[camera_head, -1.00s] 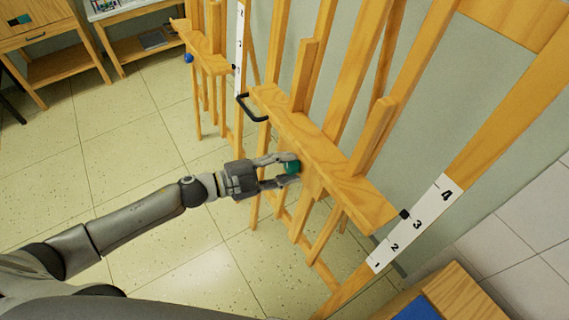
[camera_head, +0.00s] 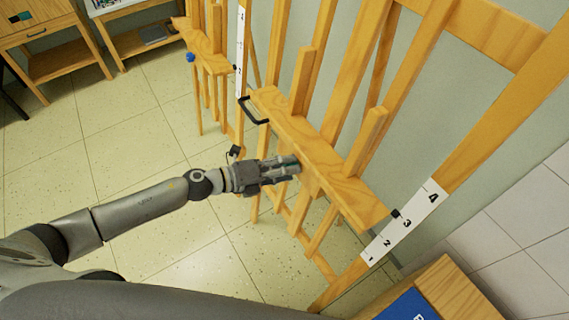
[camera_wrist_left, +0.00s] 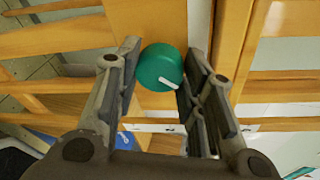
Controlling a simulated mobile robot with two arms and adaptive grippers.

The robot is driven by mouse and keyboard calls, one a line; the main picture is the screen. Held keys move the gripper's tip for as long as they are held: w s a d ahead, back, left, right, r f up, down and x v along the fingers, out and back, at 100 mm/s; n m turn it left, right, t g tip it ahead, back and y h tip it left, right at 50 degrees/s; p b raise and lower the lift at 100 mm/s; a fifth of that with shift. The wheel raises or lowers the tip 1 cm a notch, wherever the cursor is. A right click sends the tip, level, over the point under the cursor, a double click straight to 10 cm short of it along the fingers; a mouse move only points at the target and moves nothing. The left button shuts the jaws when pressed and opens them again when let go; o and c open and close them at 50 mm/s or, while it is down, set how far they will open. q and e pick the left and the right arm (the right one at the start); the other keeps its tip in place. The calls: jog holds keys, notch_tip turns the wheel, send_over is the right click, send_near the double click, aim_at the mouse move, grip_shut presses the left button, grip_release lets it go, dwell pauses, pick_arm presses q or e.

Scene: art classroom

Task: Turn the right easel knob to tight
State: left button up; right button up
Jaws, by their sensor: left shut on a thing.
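The right easel (camera_head: 345,185) stands in front of me, with a wide wooden ledge. Its green round knob (camera_wrist_left: 158,66) sits on the front of the ledge, with a white mark pointing to the lower right in the left wrist view. My left gripper (camera_head: 293,164) is shut on this knob, with one finger on each side of it. The left gripper (camera_wrist_left: 157,75) also shows in the left wrist view. In the head view the fingers hide most of the knob. My right gripper is out of view.
A black handle (camera_head: 252,112) sticks out at the ledge's left end. A white numbered scale (camera_head: 405,222) is at its right end. Another easel (camera_head: 205,50) with a blue knob (camera_head: 190,57) stands farther left. A wooden cabinet (camera_head: 450,290) is at lower right.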

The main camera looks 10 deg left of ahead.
pick_arm(q)
jog(key=shift+m+y+p, duration=0.4)
jog(key=shift+m+p, duration=0.35)
jog(key=shift+m, duration=0.75)
jog(key=o, duration=1)
jog(key=v, duration=0.8)
jog(key=shift+f, duration=0.1)
